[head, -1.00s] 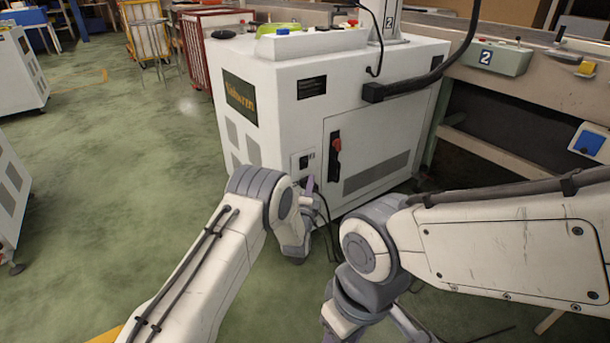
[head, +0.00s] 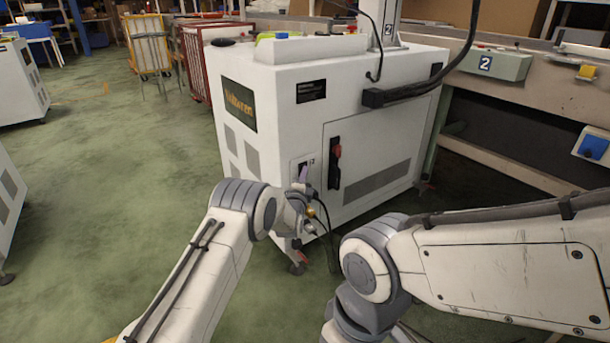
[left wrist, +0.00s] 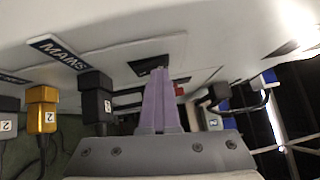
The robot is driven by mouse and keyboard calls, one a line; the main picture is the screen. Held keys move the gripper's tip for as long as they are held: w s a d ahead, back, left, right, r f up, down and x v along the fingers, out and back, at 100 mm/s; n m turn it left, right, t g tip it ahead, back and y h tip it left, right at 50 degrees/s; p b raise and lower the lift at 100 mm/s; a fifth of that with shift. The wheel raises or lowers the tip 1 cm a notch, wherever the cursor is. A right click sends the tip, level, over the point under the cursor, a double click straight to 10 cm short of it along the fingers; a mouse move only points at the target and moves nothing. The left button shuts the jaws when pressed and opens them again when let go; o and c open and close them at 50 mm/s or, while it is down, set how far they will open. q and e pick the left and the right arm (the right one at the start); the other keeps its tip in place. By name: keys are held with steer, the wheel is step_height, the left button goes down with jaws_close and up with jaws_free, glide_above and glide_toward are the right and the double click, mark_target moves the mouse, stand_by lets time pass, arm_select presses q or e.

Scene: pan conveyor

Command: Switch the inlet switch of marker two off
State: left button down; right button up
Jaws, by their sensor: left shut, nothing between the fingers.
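Marker two is the white cabinet (head: 285,115) with a 2 on its mast. Its inlet panel (head: 294,168) is low on the front, partly hidden by my left gripper (head: 304,174). In the left wrist view the purple fingers of my left gripper (left wrist: 160,75) are shut and empty. Their tips are at the dark inlet switch (left wrist: 147,65), covering part of it. I cannot tell whether they touch it, or its position. A MAINS label (left wrist: 58,52) and a black plug marked 2 (left wrist: 97,98) are beside it. My right gripper is out of view.
A red and black door handle (head: 336,162) is right of the inlet panel. Black cables (head: 327,222) hang below it. A yellow connector (left wrist: 42,108) is left of the black plug. The conveyor (head: 540,105) stands at the right. Green floor is open at left.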

arm_select(q)
steer(key=shift+a+r, duration=0.1)
steer(key=shift+a, duration=0.05)
steer(key=s+d+r+p, duration=0.1)
steer(key=s+p, duration=0.5)
steer(key=s, duration=0.7)
steer(key=shift+d+r+p, duration=0.1)
steer(key=shift+r+p, duration=0.1)
steer(key=shift+p, duration=0.1)
